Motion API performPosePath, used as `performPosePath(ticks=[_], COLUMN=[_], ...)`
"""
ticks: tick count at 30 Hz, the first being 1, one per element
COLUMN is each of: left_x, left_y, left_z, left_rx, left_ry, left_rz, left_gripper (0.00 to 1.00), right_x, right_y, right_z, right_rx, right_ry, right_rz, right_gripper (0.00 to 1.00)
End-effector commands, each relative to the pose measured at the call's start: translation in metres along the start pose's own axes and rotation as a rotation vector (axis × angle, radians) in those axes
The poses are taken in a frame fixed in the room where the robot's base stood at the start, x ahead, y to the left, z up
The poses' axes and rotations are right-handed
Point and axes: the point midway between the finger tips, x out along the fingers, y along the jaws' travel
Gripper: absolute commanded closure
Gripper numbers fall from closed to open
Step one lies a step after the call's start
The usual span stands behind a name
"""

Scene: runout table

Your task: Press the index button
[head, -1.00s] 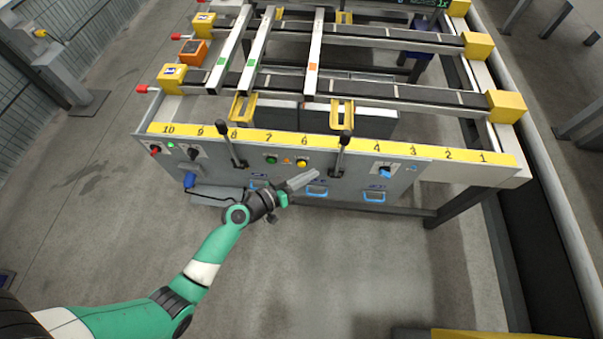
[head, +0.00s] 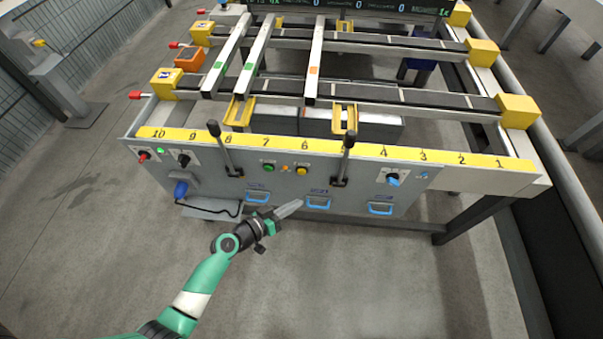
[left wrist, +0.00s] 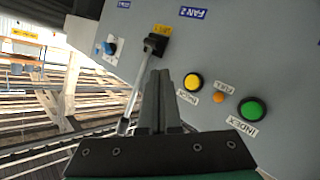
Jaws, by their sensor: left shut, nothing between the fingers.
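The index button is the round green button (head: 268,169) on the table's grey front panel; in the left wrist view the green button (left wrist: 253,109) has an INDEX label beside it. A yellow button (head: 301,171) sits to its right in the head view, with a small orange lamp (left wrist: 218,97) between them. My left gripper (head: 297,204) is shut and empty, below and right of the green button in the head view. In the left wrist view its closed fingertips (left wrist: 158,78) point up, left of the yellow button, off the green one. My right gripper is not in view.
Two black levers (head: 222,148) (head: 344,158) stick out from the panel on either side of the buttons. Blue handles (head: 318,203) line its lower part. A blue plug (head: 181,189) with a cable is at left. The floor before the panel is clear.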

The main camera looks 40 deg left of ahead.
Motion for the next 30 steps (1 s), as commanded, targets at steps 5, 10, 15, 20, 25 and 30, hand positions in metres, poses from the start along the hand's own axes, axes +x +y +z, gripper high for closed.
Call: performPosePath(ticks=[5, 10, 15, 20, 25, 30], left_x=[0.018, 0.036, 0.049, 0.053, 0.053, 0.053], left_y=[-0.014, -0.026, -0.036, -0.039, -0.039, -0.039], left_z=[-0.012, -0.025, -0.033, -0.038, -0.039, -0.039], left_rx=[0.001, 0.001, 0.001, 0.001, 0.001, 0.001], left_ry=[0.002, 0.002, 0.002, 0.000, 0.000, 0.000], left_rz=[0.000, 0.000, 0.001, 0.000, 0.001, 0.001], left_gripper=[1.00, 1.00, 1.00, 1.00, 1.00, 1.00], right_x=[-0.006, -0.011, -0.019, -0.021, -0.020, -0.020], right_y=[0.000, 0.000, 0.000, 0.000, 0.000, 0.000], right_z=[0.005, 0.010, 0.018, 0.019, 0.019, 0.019], right_rx=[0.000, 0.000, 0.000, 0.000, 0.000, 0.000], right_ry=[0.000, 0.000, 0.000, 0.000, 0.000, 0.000], right_rz=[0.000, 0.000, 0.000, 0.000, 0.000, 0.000], right_gripper=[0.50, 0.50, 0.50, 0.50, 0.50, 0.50])
